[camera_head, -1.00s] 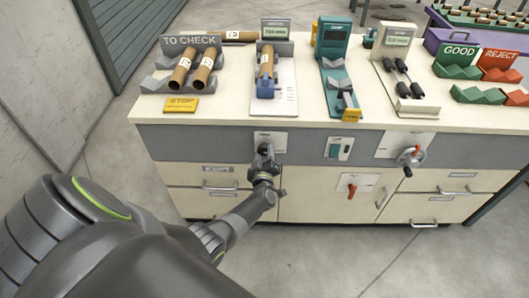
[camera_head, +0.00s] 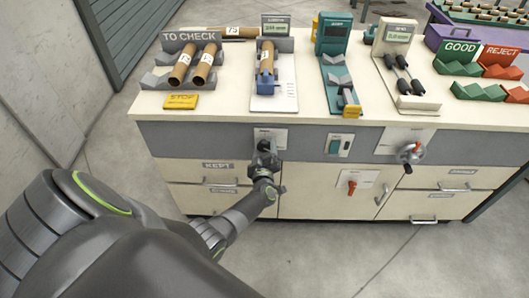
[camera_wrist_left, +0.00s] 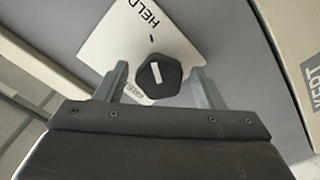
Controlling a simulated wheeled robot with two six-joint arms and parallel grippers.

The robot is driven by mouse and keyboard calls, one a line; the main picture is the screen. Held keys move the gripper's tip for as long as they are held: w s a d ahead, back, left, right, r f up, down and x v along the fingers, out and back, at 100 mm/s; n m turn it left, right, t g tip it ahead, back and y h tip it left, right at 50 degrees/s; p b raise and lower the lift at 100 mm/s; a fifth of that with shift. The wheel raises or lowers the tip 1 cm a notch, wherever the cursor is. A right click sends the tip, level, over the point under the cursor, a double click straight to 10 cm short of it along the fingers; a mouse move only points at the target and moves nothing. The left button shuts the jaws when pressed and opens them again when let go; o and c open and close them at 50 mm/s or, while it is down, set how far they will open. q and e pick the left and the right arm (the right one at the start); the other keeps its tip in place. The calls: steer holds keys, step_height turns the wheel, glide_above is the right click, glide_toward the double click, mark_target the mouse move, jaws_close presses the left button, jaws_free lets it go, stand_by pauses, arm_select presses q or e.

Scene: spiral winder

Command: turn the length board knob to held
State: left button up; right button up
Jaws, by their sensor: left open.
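The length board knob (camera_wrist_left: 160,80) is a dark, many-sided knob with a white bar mark, on a white plate (camera_wrist_left: 128,38) lettered HELD. My left gripper (camera_wrist_left: 160,82) is open, with one finger on each side of the knob; I cannot tell whether either touches it. The HELD lettering lies above and left of the knob in the left wrist view, and other lettering on the plate is partly hidden. In the head view my left gripper (camera_head: 265,148) is at the cabinet front, below the length board (camera_head: 287,85), and largely covers the knob. My right gripper is not in view.
A cardboard tube (camera_head: 266,58) and a blue block (camera_head: 266,84) are on the length board. To the right on the cabinet front are a switch (camera_head: 335,146), a crank (camera_head: 411,154) and a red knob (camera_head: 351,187). Drawers lie below.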

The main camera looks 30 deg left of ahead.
arm_select(q)
steer(key=p+v, duration=0.1)
steer(key=v, duration=1.6)
steer(key=shift+d, duration=0.2)
steer(key=shift+f, duration=0.1)
steer(key=s+d+f+m+g+h, duration=0.1)
steer(key=s+f+m+g+h, duration=0.3)
steer(key=s+f, duration=0.5)
steer(key=s+d+f+m+g+h, duration=0.15)
steer(key=s+f+m+h, duration=0.35)
steer(key=f, duration=0.8)
steer(key=s+a+f+m+g, duration=0.1)
steer(key=s+f+g, duration=0.2)
steer(key=s, duration=0.5)
steer(key=s+a+f+m+g, duration=0.1)
steer(key=s+f+m+g, duration=0.1)
steer(key=s, duration=0.6)
steer(key=s+a+f+m+g, duration=0.2)
steer(key=s+f+g, duration=0.1)
steer(key=s, duration=0.6)
steer(key=shift+f+g+y, duration=0.35)
steer(key=shift+f+y, duration=0.05)
steer(key=shift+f, duration=0.5)
steer(key=shift+a, duration=0.1)
